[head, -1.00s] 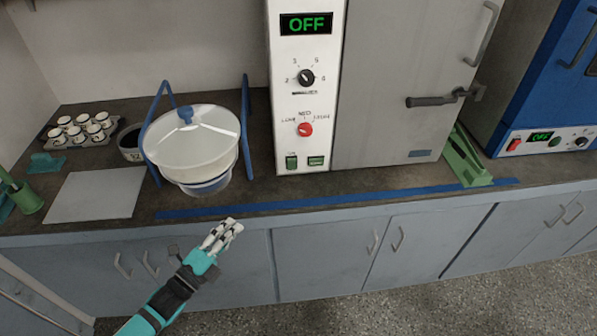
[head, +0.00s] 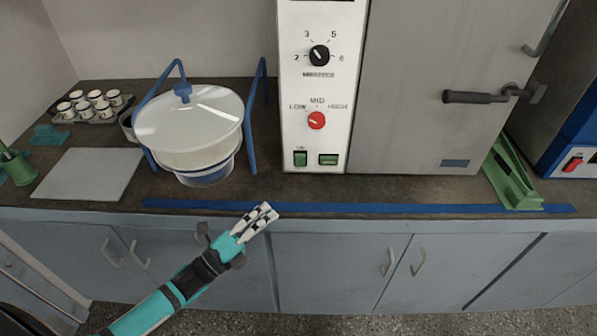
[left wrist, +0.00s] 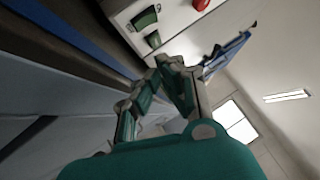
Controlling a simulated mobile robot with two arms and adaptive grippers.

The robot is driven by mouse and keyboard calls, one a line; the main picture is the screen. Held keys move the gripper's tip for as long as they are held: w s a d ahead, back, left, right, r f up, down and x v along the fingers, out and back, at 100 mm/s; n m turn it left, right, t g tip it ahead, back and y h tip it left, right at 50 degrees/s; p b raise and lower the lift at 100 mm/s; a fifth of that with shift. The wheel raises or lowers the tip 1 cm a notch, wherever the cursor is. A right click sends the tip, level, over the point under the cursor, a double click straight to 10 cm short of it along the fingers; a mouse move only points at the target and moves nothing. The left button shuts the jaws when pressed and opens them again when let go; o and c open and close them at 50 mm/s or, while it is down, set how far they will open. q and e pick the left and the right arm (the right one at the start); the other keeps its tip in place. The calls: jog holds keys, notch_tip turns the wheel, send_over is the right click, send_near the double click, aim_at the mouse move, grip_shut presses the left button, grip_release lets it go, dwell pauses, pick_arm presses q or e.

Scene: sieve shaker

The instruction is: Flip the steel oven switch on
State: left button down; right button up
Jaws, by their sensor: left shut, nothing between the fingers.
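The steel oven (head: 440,100) stands on the counter with a grey door and a white control panel (head: 290,95). The panel carries a black knob (head: 319,55), a red knob (head: 316,120) set near MID, and two green switches low down, a left one (head: 300,158) and a right one (head: 328,159). The switches also show in the left wrist view (left wrist: 145,18). Which way either is set is too small to tell. My left gripper (head: 268,212) is shut and empty, in front of the counter edge, below and left of the switches, touching nothing. My right gripper is out of view.
A lidded white pot (head: 190,120) in a blue frame (head: 249,130) stands left of the panel. A green stand (head: 512,180) is right of the oven, before a blue oven (head: 580,125). Blue tape (head: 360,208) runs along the counter's front; the counter before the panel is clear.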

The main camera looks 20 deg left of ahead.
aim_at(300, 160)
pick_arm(q)
jog(key=p+x, duration=0.1)
jog(key=x, duration=0.9)
jog(key=shift+w+d+r+p, duration=0.1)
jog(key=shift+w+d+p, duration=0.05)
jog(key=shift+w+p, duration=0.15)
jog(key=shift+w+a+r, duration=0.2)
jog(key=shift+w, duration=0.35)
jog(key=shift+w+a+r, duration=0.2)
jog(key=shift+w+a, duration=0.05)
jog(key=shift+w, duration=0.25)
jog(key=shift+w+a+r, duration=0.1)
jog(key=shift+w+a, duration=0.1)
jog(key=shift+w, duration=0.3)
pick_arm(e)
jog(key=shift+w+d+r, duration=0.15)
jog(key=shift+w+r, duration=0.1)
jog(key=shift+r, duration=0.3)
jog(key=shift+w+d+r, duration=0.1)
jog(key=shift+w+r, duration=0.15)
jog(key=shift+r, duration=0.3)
